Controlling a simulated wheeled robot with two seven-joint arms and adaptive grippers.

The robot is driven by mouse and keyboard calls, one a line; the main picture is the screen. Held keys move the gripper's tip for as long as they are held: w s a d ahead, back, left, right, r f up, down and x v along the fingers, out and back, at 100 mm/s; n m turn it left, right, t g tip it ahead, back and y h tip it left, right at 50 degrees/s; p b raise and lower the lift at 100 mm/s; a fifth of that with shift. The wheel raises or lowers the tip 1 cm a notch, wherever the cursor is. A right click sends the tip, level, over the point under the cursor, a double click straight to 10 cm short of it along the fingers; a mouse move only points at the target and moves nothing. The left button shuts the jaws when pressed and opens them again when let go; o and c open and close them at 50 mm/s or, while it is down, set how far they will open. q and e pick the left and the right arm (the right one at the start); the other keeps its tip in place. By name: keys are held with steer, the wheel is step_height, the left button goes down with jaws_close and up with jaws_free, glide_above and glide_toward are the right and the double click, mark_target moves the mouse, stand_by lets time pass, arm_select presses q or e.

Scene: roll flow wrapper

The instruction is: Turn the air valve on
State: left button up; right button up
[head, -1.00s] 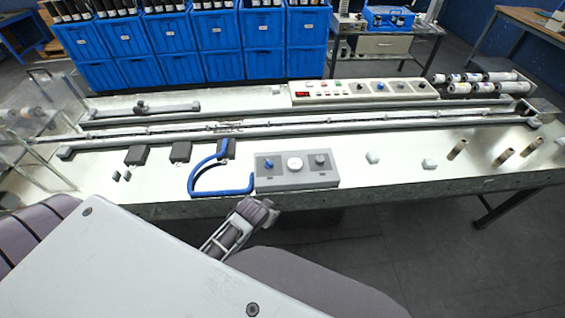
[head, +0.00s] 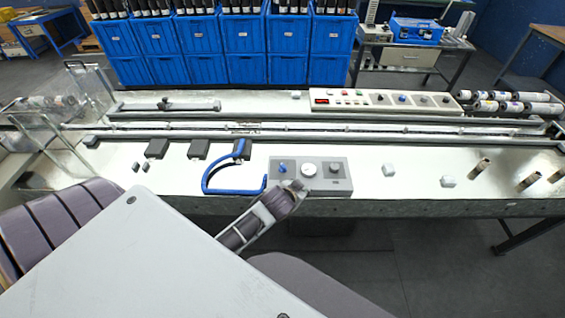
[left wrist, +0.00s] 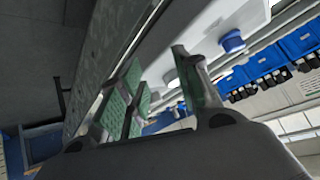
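A grey box (head: 343,187) lies at the front edge of the table. On its top are a blue knob (head: 282,169) at the left, a round white gauge (head: 309,169) in the middle and a dark knob (head: 335,168) at the right. My left gripper (head: 298,186) is at the box's front edge, below the gauge in the picture, partly covering the box. In the left wrist view its fingers (left wrist: 158,62) with green pads are apart and hold nothing visible. The blue knob (left wrist: 232,41) shows beyond the right-hand finger, not between the fingers. My right gripper is not in view.
A blue hose (head: 207,180) curves on the table left of the box. White blocks (head: 388,170) and brown cylinders (head: 480,169) stand to the right. A long control panel (head: 350,101) and rails lie behind. Blue crates (head: 243,40) stand beyond the table.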

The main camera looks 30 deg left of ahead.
arm_select(q)
steer(key=w+d+r+m+t+h, duration=0.2)
steer(key=w+r+t, duration=0.15)
steer(key=r, duration=0.25)
steer(key=w+d+r+m+t+h, duration=0.1)
steer(key=w+d+r+t, duration=0.15)
steer(key=w+r, duration=0.35)
steer(key=w+d+r+m+t+h, duration=0.2)
steer(key=w+d+r+t, duration=0.1)
steer(key=r, duration=0.4)
steer(key=s+d+r+m+g+h, duration=0.2)
steer(key=d+r+m+g+h, duration=0.15)
steer(key=d+m+h, duration=0.35)
steer(key=s+d+r+m+g+h, duration=0.25)
steer(key=d+m+g+h, duration=0.3)
steer(key=m, duration=0.35)
steer(key=s+a+f+m+g+y, duration=0.1)
steer(key=a+f+m+g+y, duration=0.3)
steer(key=a+f+g+y, duration=0.5)
steer(key=a+f+n+y, duration=0.2)
steer(key=a+y, duration=0.5)
steer(key=a, duration=1.5)
steer(key=shift+w+a+f+n, duration=0.15)
steer(key=shift+w+a+n, duration=0.2)
steer(key=shift+n, duration=0.35)
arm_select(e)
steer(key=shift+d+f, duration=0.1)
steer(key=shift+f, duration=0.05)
